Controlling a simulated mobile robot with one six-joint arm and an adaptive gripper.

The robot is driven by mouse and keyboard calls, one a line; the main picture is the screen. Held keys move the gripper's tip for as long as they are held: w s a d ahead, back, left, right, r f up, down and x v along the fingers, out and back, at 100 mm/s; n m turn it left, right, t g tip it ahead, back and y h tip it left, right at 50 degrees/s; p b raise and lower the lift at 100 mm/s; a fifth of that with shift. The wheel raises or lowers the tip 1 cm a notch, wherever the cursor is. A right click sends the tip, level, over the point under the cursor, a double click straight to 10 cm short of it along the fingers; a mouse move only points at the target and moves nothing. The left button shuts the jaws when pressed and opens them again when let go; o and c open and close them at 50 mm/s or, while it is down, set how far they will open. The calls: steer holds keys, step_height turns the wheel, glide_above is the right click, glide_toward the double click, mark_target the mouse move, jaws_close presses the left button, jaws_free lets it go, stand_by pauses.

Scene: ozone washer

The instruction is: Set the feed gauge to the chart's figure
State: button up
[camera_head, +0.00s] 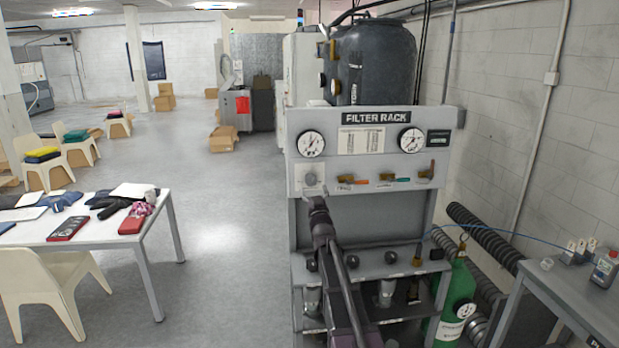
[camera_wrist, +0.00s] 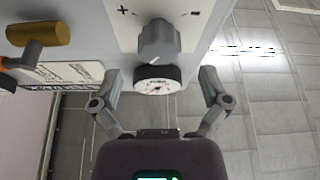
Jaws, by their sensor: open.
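The grey filter rack panel (camera_head: 375,180) carries two round white gauges, the left gauge (camera_head: 311,144) and the right gauge (camera_head: 411,139). A white chart (camera_head: 361,139) sits between them; its figures are too small to read. A grey knob (camera_wrist: 158,40) on a white plate with plus and minus marks shows in the wrist view. The left gauge also shows there edge-on (camera_wrist: 158,84), its reading unclear. My gripper (camera_wrist: 160,90) is open and empty, one finger on each side of the knob and gauge in that view. In the head view, my gripper (camera_head: 315,200) is at the panel's lower left, below the knob plate (camera_head: 311,176).
A green cylinder (camera_head: 456,295) stands at the lower right beside a side table (camera_head: 575,300). A white table (camera_head: 100,235) and chairs stand left; the floor between is clear.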

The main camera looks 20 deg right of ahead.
mark_target(311, 182)
steer(key=shift+p+x, duration=0.7)
steer(key=shift+x, duration=1.8)
steer(key=c, duration=1.1)
